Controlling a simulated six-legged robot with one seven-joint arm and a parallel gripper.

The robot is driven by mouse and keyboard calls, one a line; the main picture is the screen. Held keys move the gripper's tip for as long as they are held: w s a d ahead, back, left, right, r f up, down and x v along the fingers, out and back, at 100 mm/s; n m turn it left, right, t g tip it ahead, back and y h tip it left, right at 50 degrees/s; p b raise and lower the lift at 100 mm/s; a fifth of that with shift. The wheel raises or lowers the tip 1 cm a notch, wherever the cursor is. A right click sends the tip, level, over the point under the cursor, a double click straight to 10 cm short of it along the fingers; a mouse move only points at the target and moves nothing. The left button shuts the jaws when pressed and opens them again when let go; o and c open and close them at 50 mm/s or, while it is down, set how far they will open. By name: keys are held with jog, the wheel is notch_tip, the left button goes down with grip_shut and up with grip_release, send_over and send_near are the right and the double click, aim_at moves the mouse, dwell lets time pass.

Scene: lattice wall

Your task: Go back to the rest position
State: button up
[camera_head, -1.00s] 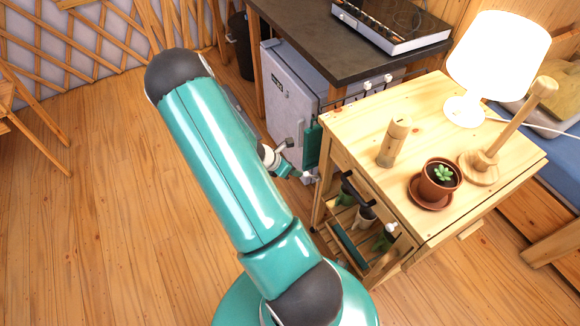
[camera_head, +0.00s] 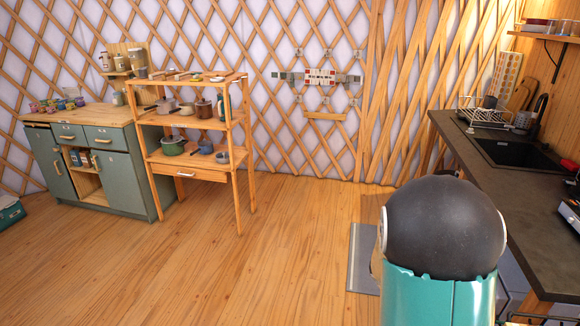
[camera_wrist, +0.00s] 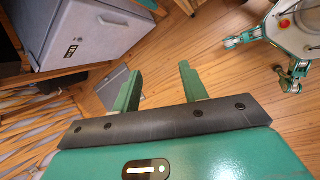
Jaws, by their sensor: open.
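My gripper (camera_wrist: 159,86) shows in the wrist view with its two green fingers spread apart and nothing between them. It points over bare wooden floor (camera_wrist: 165,65). My arm, teal with a dark rounded joint, stands at the lower right of the head view and hides part of the floor and counter there. The gripper itself is not visible in the head view.
A dark counter with a sink (camera_head: 515,152) runs along the right. A wooden shelf (camera_head: 190,170) with pots and a green cabinet (camera_head: 112,165) stand at the left. A grey box (camera_wrist: 85,35) is near the gripper, upper left. The middle floor is clear.

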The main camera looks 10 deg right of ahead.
jog(key=s+a+r+m+t+y, duration=0.15)
jog(key=a+r+m+t, duration=0.3)
jog(key=a+r, duration=1)
jog(key=s+a+r+m+t+y, duration=0.1)
jog(key=s+a+r+y, duration=0.1)
jog(key=s+a+r, duration=0.2)
jog(key=s+a+r+m+t+y, duration=0.1)
jog(key=s+a+r, duration=0.3)
jog(key=a, duration=0.5)
jog(key=shift+r+m+y, duration=0.65)
jog(key=shift+r+m, duration=0.1)
jog(key=shift+s, duration=0.1)
jog(key=shift+c, duration=0.7)
